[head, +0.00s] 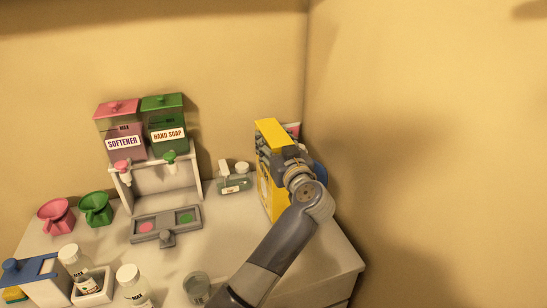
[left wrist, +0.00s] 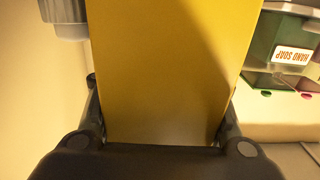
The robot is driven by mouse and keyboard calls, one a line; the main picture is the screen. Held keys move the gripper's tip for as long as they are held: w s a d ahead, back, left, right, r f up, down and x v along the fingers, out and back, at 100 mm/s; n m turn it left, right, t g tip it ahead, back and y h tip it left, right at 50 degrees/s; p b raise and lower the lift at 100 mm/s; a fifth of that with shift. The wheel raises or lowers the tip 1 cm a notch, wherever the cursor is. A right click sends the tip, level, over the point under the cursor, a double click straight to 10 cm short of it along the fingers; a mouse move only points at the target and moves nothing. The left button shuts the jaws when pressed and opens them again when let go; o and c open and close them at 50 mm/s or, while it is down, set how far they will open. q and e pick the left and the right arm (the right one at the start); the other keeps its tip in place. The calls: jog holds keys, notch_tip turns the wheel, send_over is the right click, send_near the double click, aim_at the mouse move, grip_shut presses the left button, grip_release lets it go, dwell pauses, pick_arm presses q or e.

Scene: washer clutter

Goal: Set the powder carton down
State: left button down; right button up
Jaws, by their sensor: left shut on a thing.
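The powder carton (head: 272,189) is a tall yellow box at the right rear of the white counter, near the wall corner. In the left wrist view its broad yellow face (left wrist: 165,75) fills the middle. My left gripper (head: 288,160) is shut on the carton's upper part, with a finger on each side of it in the left wrist view (left wrist: 163,135). The carton looks upright or nearly so. I cannot tell whether its base touches the counter. My right gripper is not in view.
A dispenser stand with softener (head: 121,143) and hand soap (head: 168,135) tanks stands left of the carton. A small labelled bottle (head: 232,183) is just left of it. Pink (head: 56,216) and green (head: 95,208) funnels and several jars are further left. The counter's right front (head: 325,262) is bare.

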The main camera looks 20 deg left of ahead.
pick_arm(q)
notch_tip(320, 180, down, 4)
jog(key=shift+f, duration=0.25)
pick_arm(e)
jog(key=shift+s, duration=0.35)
pick_arm(q)
jog(key=c, duration=1)
grip_release()
jog(key=shift+f, duration=0.25)
jog(key=shift+s, duration=0.15)
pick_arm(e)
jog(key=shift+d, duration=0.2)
pick_arm(q)
jog(key=shift+r, duration=0.1)
jog(key=shift+p+v, duration=3.95)
jog(key=shift+v, duration=2.05)
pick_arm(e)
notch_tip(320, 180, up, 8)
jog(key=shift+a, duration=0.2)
